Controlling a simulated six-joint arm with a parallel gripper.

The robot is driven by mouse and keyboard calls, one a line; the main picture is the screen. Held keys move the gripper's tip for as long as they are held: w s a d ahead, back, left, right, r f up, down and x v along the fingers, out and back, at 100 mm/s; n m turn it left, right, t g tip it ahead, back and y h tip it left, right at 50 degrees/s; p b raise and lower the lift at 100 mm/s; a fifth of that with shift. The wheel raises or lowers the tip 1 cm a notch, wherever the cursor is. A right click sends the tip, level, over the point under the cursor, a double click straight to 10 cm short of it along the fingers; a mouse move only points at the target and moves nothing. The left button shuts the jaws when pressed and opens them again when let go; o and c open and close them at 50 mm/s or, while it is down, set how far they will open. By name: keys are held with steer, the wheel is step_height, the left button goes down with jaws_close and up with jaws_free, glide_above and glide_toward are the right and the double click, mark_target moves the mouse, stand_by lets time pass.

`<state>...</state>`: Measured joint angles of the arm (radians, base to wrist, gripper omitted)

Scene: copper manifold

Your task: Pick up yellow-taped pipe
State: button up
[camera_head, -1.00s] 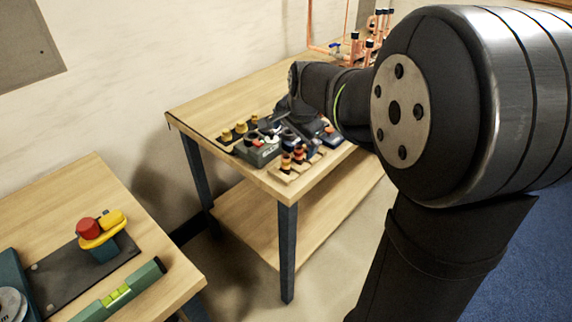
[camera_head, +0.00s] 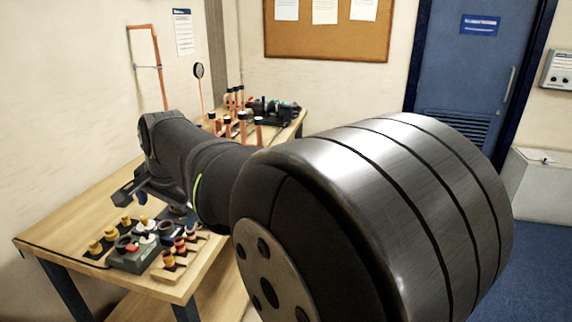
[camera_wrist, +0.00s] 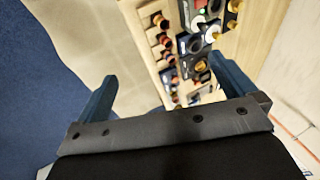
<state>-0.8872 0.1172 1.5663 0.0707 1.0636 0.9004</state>
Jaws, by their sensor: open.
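I cannot make out yellow tape on any pipe. Several upright copper pipes (camera_head: 242,131) with dark, blue or white tops stand towards the back of the wooden table (camera_head: 75,207) in the head view. Nearer the front, yellow-topped pieces (camera_head: 95,246) stand in a row, and orange-red ones (camera_head: 168,258) stand in another row; these rows also show in the wrist view (camera_wrist: 163,40). My gripper (camera_head: 135,190) is over the table, above and behind these rows. In the wrist view, my gripper (camera_wrist: 161,68) has its two blue fingers wide apart, with nothing between them.
A grey box with knobs (camera_head: 132,257) sits between the two rows. A copper pipe frame (camera_head: 160,67) is on the left wall. Dark equipment (camera_head: 270,107) stands at the table's far end. The table's left side is clear.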

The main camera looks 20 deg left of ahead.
steer(key=shift+c, duration=0.4)
steer(key=c, duration=1.3)
steer(key=m+g+h, duration=0.2)
steer(key=m+h, duration=0.2)
steer(key=m, duration=1.1)
glide_above(166, 253)
step_height(166, 253, down, 4)
steer(key=f, duration=1.2)
steer(key=shift+w+a+f, duration=0.15)
steer(key=shift+a+f, duration=0.05)
steer(key=shift+d+f, duration=0.15)
steer(key=shift+f, duration=1.25)
steer(key=shift+d+f, duration=0.1)
steer(key=shift+f, duration=1.25)
